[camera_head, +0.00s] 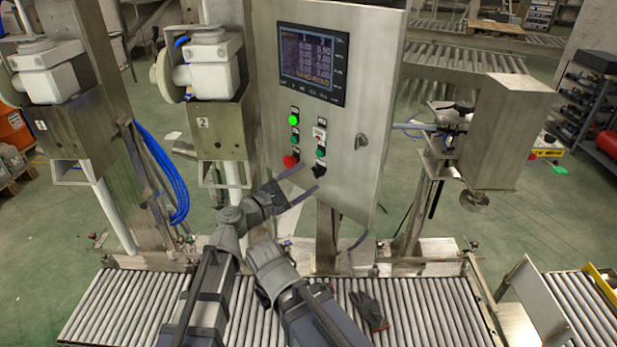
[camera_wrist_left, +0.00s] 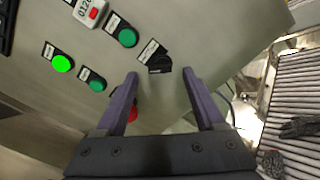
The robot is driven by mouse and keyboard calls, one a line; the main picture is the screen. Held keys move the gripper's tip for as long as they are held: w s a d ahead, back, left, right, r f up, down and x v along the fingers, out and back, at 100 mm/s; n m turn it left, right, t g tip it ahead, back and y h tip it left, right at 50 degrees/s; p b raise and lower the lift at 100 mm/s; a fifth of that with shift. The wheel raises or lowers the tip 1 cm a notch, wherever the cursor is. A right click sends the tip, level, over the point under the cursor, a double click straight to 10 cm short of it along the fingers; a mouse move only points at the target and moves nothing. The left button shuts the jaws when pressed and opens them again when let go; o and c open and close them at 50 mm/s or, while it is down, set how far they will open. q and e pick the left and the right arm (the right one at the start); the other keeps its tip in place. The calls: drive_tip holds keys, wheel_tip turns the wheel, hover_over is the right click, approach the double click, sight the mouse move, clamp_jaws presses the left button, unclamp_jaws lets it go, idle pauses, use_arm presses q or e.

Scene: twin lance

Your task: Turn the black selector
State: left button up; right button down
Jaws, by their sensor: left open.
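The black selector (camera_head: 319,171) is at the lower right of the button group on the steel cabinet door. In the left wrist view the selector (camera_wrist_left: 160,65) has a label plate beside it and lies between and just beyond the fingertips. My left gripper (camera_head: 309,178) reaches up to the panel with two dark fingers. In the left wrist view the gripper (camera_wrist_left: 160,73) is open with nothing between its fingers. I cannot tell whether a finger touches the panel. My right gripper does not show.
A red button (camera_head: 290,161) sits left of the selector, partly hidden by a finger in the wrist view. A lit green button (camera_head: 294,120), other green buttons and a screen (camera_head: 312,63) are above. A door latch (camera_head: 361,141) is to the right. A roller conveyor (camera_head: 433,312) runs below, with a dark glove (camera_head: 369,311).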

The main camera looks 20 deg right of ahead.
use_arm(q)
drive_tip(key=shift+x, duration=1.05)
clamp_jaws()
